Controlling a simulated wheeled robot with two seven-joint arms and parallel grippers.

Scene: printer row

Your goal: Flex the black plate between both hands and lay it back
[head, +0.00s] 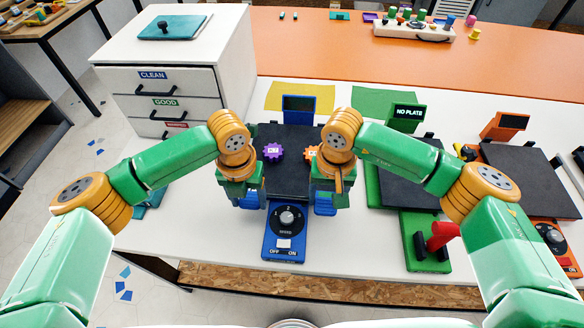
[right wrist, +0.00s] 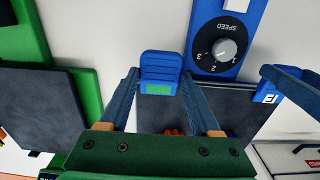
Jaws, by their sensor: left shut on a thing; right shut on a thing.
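The black plate (head: 288,183) lies at the blue printer (head: 284,245), between my two grippers. It looks flat; I cannot tell whether it is lifted off the bed. A purple gear (head: 273,152) and a partly hidden orange gear (head: 310,153) are on it. My right gripper (head: 325,203) is shut on a blue tab (right wrist: 160,66) at the plate's right edge; the tab sits between its fingers in the right wrist view. My left gripper (head: 249,198) is shut on the blue tab at the left edge, which it mostly hides.
A green printer (head: 416,255) with a dark plate and a "NO PLATE" screen (head: 408,113) stands right, beside a red-handled tool (head: 440,236). An orange printer (head: 552,240) is further right. A white drawer cabinet (head: 190,60) stands left. Yellow (head: 325,97) and green mats lie behind.

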